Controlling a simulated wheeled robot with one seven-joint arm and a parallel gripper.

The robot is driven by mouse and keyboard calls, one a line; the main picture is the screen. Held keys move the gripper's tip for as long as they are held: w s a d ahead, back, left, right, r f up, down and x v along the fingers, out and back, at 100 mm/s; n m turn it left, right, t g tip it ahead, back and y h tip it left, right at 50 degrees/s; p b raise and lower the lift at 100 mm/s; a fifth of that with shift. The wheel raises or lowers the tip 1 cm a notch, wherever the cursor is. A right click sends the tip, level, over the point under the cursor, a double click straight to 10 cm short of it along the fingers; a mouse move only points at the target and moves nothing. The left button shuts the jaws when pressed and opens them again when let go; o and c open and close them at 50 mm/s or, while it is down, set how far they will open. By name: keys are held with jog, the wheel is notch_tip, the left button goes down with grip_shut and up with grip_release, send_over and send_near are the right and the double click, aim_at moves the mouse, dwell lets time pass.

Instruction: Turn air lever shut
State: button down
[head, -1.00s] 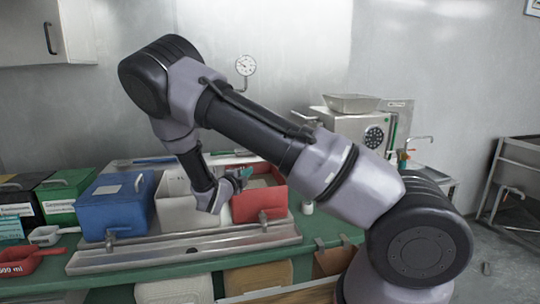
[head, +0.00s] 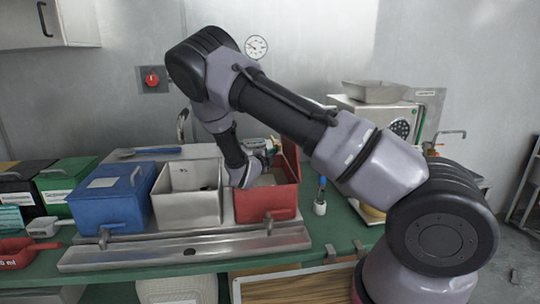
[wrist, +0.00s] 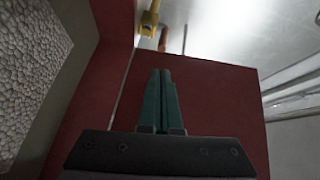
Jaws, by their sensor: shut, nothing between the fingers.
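In the wrist view, a yellow fitting (wrist: 149,22) with a short orange-brown piece (wrist: 163,39) beside it lies just beyond my fingertips; it may be the air lever, but I cannot tell for sure. My gripper (wrist: 161,72) has its two teal fingers together and empty, over the dark red surface of the red bin. They point toward the fitting, apart from it in the picture. In the head view, my wrist hangs over the red bin (head: 266,206) and hides most of the gripper. No air lever is clearly visible there.
A white open bin (head: 186,207) and a blue lidded bin (head: 112,207) stand left of the red bin, behind a metal tray (head: 190,248). A round gauge (head: 256,47) and a red knob (head: 151,79) are on the back wall. A blue-handled tool (head: 321,195) stands to the right.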

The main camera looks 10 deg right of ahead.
jog(key=shift+x, duration=2.1)
